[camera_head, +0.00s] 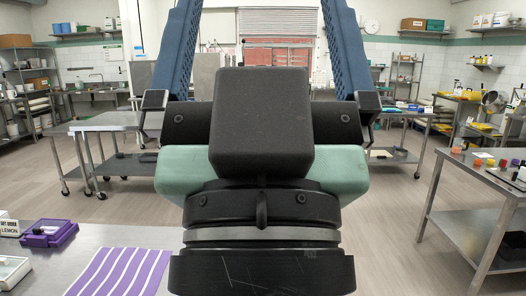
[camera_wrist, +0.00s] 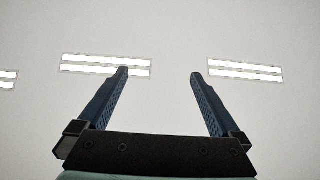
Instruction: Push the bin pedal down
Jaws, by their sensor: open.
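My gripper (camera_wrist: 159,74) is open and empty. Its two blue fingers stand wide apart in the wrist view, pointing at the ceiling with its lit panels. In the head view my wrist and the blue fingers fill the middle of the picture and rise out of the top edge. I see no bin and no pedal in either view. My arm hides the centre of the room, so I cannot tell whether a bin stands behind it.
A steel table with a purple striped mat (camera_head: 118,272) and a purple device (camera_head: 48,233) is at the lower left. A steel table (camera_head: 485,180) with small coloured jars stands at the right. Wheeled steel tables (camera_head: 112,122) stand further back. Open floor (camera_head: 385,215) lies right of my arm.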

